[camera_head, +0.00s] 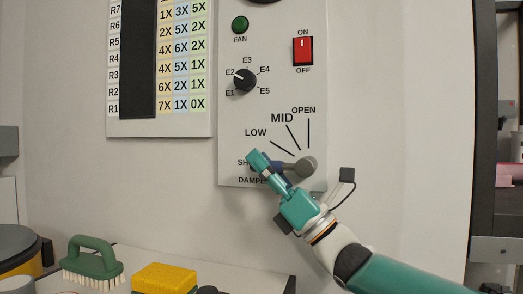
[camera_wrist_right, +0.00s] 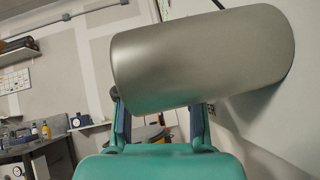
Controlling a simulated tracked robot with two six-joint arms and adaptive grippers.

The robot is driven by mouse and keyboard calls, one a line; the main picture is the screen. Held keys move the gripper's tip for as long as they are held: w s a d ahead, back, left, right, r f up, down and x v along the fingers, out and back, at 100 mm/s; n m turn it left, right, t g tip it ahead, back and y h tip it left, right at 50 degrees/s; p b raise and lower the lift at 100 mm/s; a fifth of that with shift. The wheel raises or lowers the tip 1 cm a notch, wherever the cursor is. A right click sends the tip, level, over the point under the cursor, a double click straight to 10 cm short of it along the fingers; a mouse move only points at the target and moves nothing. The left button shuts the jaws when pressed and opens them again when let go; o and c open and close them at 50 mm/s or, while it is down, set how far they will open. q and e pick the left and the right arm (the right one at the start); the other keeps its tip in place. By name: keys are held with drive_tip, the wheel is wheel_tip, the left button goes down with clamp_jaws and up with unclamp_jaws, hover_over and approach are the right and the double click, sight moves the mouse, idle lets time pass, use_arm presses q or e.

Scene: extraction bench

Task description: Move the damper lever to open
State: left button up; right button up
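The damper lever has a round grey hub (camera_head: 307,166) on the lower right of the grey control panel. Its arm lies almost level, pointing left toward the partly covered SHUT label, below LOW, MID and OPEN. My right gripper (camera_head: 262,163) is at the lever's left end, and its fingers hide that end. In the right wrist view a large grey cylinder (camera_wrist_right: 200,60), likely the hub, covers the fingertips. The gripper's two fingers (camera_wrist_right: 160,122) stand apart there, with background showing between them. Contact with the lever cannot be made out. My left gripper is out of view.
Above on the panel are a dark selector knob (camera_head: 245,80), a red switch (camera_head: 303,50) and a green FAN button (camera_head: 240,25). Below left, a green brush (camera_head: 92,258) and a yellow sponge (camera_head: 164,279) rest on the bench. The wall right of the panel is bare.

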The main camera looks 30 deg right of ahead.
drive_tip(key=shift+x, duration=1.15)
drive_tip(key=c, duration=0.7)
clamp_jaws()
drive_tip(key=shift+w+a+f, duration=0.1)
drive_tip(key=shift+f, duration=0.05)
